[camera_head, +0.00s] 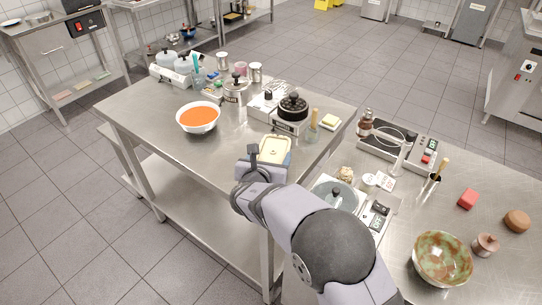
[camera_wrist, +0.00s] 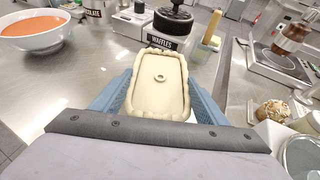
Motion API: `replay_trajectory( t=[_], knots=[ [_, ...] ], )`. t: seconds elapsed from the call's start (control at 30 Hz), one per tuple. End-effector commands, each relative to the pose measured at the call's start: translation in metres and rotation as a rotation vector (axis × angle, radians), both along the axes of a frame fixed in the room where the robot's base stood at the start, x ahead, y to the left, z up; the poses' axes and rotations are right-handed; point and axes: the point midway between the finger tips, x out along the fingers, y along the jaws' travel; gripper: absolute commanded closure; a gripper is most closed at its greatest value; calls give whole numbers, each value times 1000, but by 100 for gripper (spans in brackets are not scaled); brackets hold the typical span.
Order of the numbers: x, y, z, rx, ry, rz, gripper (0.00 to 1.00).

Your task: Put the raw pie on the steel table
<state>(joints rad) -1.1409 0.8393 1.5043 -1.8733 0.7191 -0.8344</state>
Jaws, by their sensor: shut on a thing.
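The raw pie (camera_wrist: 159,82) is a pale rectangular pie with a crimped edge and a small ring at its centre. It sits between the blue fingers of my gripper (camera_wrist: 160,95) in the wrist view, which are shut on its two long sides. In the head view the pie (camera_head: 274,150) shows at the end of my gripper (camera_head: 272,155), over the steel table (camera_head: 165,128) near its front right edge. I cannot tell whether the pie's underside touches the table top.
A white bowl of orange soup (camera_head: 198,118) stands to the left. A black-lidded waffle iron (camera_head: 292,107) stands just beyond the pie, with a jar holding a wooden-handled tool (camera_head: 313,129) beside it. The front left of the table is clear. A second counter (camera_head: 479,179) stands at right.

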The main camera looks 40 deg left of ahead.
Motion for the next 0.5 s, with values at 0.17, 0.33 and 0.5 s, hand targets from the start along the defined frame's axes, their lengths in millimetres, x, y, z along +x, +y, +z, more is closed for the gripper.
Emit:
replay_trajectory(
  t=[0.17,0.33,0.5],
  knots=[
    [1,1,-1,5,-7,0,75],
    [1,1,-1,5,-7,0,75],
    [1,1,-5,5,-7,0,75]
  ],
)
